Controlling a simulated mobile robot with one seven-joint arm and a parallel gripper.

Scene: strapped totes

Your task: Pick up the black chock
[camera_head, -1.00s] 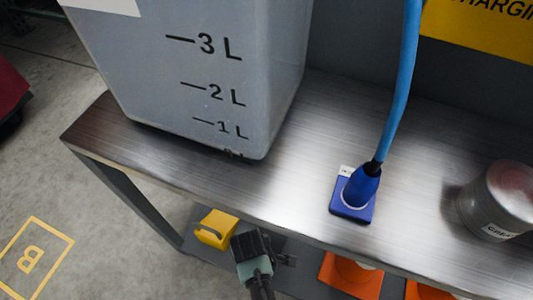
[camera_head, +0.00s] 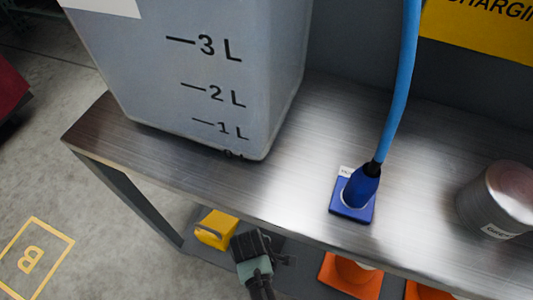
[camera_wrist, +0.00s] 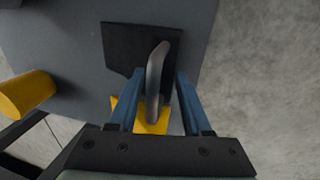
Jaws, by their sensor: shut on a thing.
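In the wrist view the black chock (camera_wrist: 125,48) shows a dark flat face with a curved grey handle (camera_wrist: 157,75) on it. My gripper (camera_wrist: 159,78) has its two blue fingers on either side of this handle, shut on it. The chock is over or against the grey lower shelf; I cannot tell whether it touches it. In the head view my gripper (camera_head: 253,262) is low in front of the bench, by the lower shelf. The dark shape at its end is too small to separate clearly into gripper and chock.
A yellow block (camera_head: 216,229) lies on the lower shelf, left of my gripper. Orange cones (camera_head: 349,276) stand to the right. The metal bench top (camera_head: 270,190) overhangs the shelf and holds a grey tank (camera_head: 205,75), a blue plug (camera_head: 355,192) and a can (camera_head: 502,200).

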